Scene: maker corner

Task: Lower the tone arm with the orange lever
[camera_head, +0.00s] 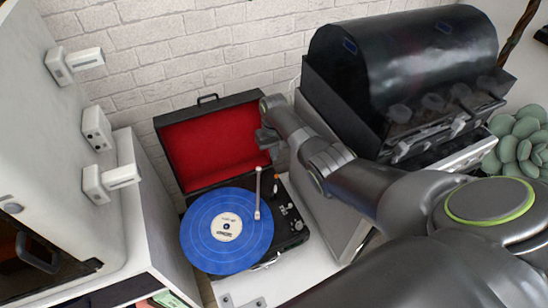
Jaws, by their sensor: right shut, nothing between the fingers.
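A record player in an open black case with a red-lined lid (212,146) stands on a white surface. A blue record (205,244) with a white label lies on its platter. The pale tone arm (257,196) reaches over the right part of the record; I cannot tell whether its tip touches. A small orange lever (275,175) shows near the back right of the deck. My right gripper (270,148) is shut and empty, just above the lever, in front of the lid's right side. I cannot tell whether it touches the lever. My left gripper is out of view.
A large black grill-like appliance (385,75) with knobs stands close on the right, on a grey-white cabinet. A white cabinet with handles (73,63) stands on the left. A white brick wall (180,50) is behind. Small knobs (292,215) sit on the deck's right side.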

